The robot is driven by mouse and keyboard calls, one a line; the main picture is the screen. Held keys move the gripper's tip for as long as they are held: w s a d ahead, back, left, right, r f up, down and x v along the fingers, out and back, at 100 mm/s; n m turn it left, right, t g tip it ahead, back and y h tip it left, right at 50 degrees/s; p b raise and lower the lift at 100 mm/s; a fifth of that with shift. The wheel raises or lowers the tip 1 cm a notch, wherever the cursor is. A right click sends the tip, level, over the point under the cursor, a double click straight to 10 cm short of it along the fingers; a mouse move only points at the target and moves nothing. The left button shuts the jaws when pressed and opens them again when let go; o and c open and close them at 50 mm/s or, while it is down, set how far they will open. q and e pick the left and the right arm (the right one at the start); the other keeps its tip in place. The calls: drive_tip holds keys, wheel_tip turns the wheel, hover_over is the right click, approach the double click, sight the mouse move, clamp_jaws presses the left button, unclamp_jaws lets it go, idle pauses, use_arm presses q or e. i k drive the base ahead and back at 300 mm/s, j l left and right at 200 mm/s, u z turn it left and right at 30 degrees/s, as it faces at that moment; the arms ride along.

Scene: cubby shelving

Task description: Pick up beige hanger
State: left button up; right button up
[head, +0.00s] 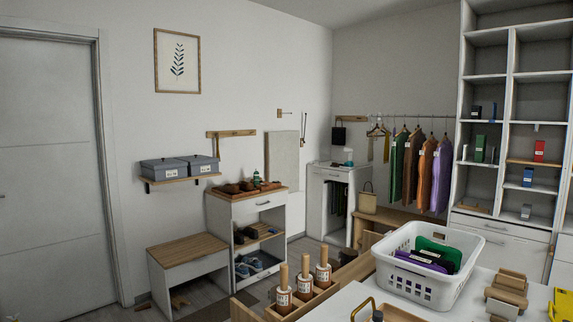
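A bare hanger (377,130), light brown or beige in tone, hangs at the left end of the clothes rail (430,116) by the far wall. More than one hanger seems to overlap there, and they are too small to tell apart. Several garments hang on the rail to their right, including green (397,165), orange (426,170) and purple (441,175) ones. Their hangers are mostly hidden. Neither of my grippers is in view.
A white basket (427,291) with folded items stands on the white surface at the near right. Bottles with wooden tops (284,296) stand in a wooden box at the near centre. A bench (188,252) and tall shelving (487,95) flank the room.

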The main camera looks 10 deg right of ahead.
sight(383, 126)
drive_tip(key=i+j+u, duration=0.35)
drive_tip(key=i, duration=0.3)
drive_tip(key=i+u, duration=0.3)
drive_tip(key=i, duration=0.4)
drive_tip(key=i+u, duration=0.35)
drive_tip(key=i, duration=0.3)
drive_tip(key=i+z, duration=0.2)
drive_tip(key=i, duration=0.25)
drive_tip(key=i+z, duration=0.2)
drive_tip(key=i, duration=0.25)
drive_tip(key=i+j+z, duration=0.2)
drive_tip(key=i, duration=0.25)
drive_tip(key=i+j+z, duration=0.25)
drive_tip(key=i, duration=0.2)
drive_tip(key=i+l+z, duration=0.25)
drive_tip(key=z, duration=0.2)
drive_tip(key=i+l+z, duration=0.1)
drive_tip(key=i+z, duration=0.85)
drive_tip(key=i+j+z, duration=0.1)
drive_tip(key=i+z, duration=0.2)
drive_tip(key=z, duration=0.15)
drive_tip(key=i+z, duration=0.25)
drive_tip(key=i, duration=1.5)
drive_tip(key=i+j, duration=0.1)
drive_tip(key=i, duration=1.7)
drive_tip(key=l+z, duration=0.05)
drive_tip(key=l, duration=0.05)
